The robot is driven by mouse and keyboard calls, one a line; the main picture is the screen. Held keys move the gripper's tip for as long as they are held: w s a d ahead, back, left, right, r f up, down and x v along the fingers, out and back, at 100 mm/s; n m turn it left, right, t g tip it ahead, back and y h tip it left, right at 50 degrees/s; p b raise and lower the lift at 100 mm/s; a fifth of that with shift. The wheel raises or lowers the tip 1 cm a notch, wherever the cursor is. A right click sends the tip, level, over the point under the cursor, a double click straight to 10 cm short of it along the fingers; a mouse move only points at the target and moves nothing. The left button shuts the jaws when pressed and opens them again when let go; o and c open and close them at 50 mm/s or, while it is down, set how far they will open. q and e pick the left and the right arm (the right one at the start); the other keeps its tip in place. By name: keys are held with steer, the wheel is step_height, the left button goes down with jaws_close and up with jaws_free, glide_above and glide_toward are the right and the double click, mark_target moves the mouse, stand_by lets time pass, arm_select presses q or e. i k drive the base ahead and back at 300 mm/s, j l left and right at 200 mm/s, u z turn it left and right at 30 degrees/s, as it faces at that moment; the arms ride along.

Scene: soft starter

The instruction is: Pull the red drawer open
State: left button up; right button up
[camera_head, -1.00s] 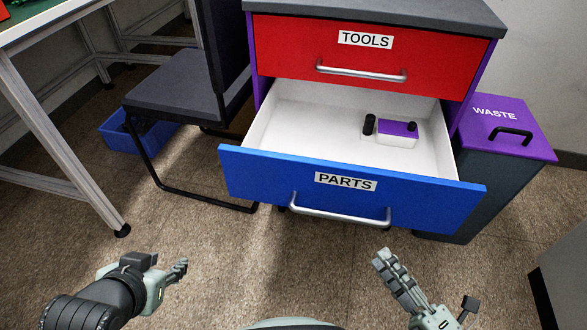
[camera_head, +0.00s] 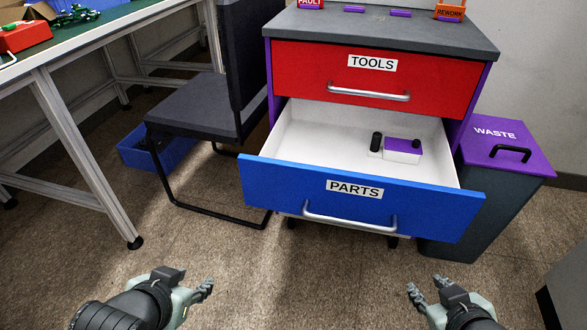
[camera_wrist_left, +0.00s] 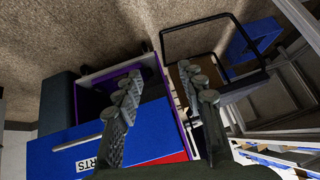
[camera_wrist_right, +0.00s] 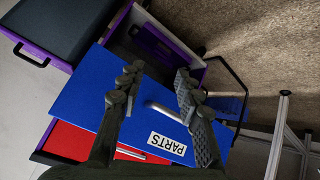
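The red drawer (camera_head: 330,75), labelled TOOLS, is shut in the top of the cabinet and has a silver bar handle (camera_head: 368,91). The blue PARTS drawer (camera_head: 290,184) below it stands pulled out. My left gripper (camera_head: 207,290) is low in the head view, left of the drawers, open and empty. My right gripper (camera_head: 428,291) is low and to the right, also open and empty. Both are well apart from the red drawer. The red front also shows in the right wrist view (camera_wrist_right: 68,141), beyond the blue front.
The open blue drawer juts out below the red one and holds a purple-and-white item (camera_head: 403,151) and a black cylinder (camera_head: 376,142). A purple-lidded waste bin (camera_head: 490,130) stands right. A black chair (camera_head: 190,105) and workbench (camera_head: 80,140) stand left. Floor before the cabinet is clear.

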mark_target(432, 84)
steer(key=i+j+z, duration=0.1)
steer(key=j+z, duration=0.15)
steer(key=j, duration=0.25)
steer(key=j+z, duration=0.2)
steer(key=j, duration=0.25)
steer(key=i+j+z, duration=0.35)
steer(key=i+j, duration=0.15)
steer(key=j, duration=0.25)
